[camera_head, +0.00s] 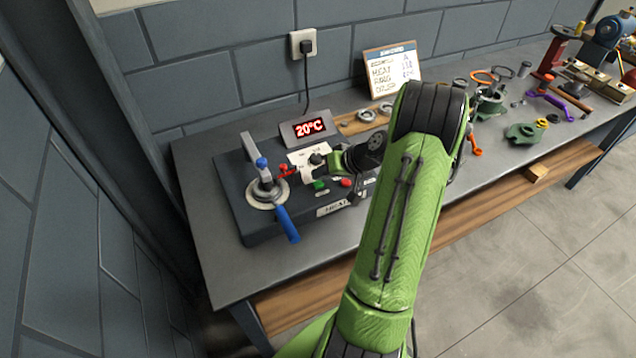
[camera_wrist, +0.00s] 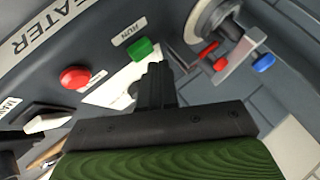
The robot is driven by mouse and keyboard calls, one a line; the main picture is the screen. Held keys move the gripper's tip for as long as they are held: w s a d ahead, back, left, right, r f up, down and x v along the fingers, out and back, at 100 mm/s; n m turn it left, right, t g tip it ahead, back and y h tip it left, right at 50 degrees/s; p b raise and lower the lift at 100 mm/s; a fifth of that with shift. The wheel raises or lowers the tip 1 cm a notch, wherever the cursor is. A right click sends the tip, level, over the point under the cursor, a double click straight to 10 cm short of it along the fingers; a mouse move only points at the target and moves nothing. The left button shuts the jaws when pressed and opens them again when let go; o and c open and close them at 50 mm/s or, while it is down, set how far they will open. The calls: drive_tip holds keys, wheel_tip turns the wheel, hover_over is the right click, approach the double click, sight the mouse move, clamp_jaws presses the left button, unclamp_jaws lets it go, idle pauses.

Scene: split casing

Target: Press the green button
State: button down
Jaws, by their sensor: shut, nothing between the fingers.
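The green button (camera_head: 320,184) sits on the front panel of a dark heater box (camera_head: 262,224) on the workbench. In the wrist view the green button (camera_wrist: 143,48) lies beside a label reading RUN, just beyond my fingertips. My gripper (camera_wrist: 158,70) is shut and empty, its fingertips close to the button. I cannot tell whether they touch it. In the head view my gripper (camera_head: 300,172) is above the box, near the red clamp parts. A red button (camera_head: 345,182) is to the right of the green one; it also shows in the wrist view (camera_wrist: 75,77).
A blue-handled clamp (camera_head: 286,222) stands on the box's left side. A display reading 20°C (camera_head: 308,128) stands behind the box. Tools and metal parts lie along the bench to the right. The bench top (camera_head: 205,190) left of the box is clear.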

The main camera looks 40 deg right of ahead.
sight(322, 183)
drive_tip(key=shift+f, duration=0.35)
drive_tip(key=shift+f+b, duration=0.55)
drive_tip(key=shift+b, duration=0.15)
drive_tip(key=shift+r, duration=0.15)
idle(0.5)
drive_tip(key=shift+r+p, duration=0.65)
drive_tip(key=shift+r, duration=0.2)
wheel_tip(322, 183, up, 5)
drive_tip(key=p, duration=0.3)
drive_tip(key=shift+r+p, duration=0.1)
drive_tip(key=shift+p, duration=0.2)
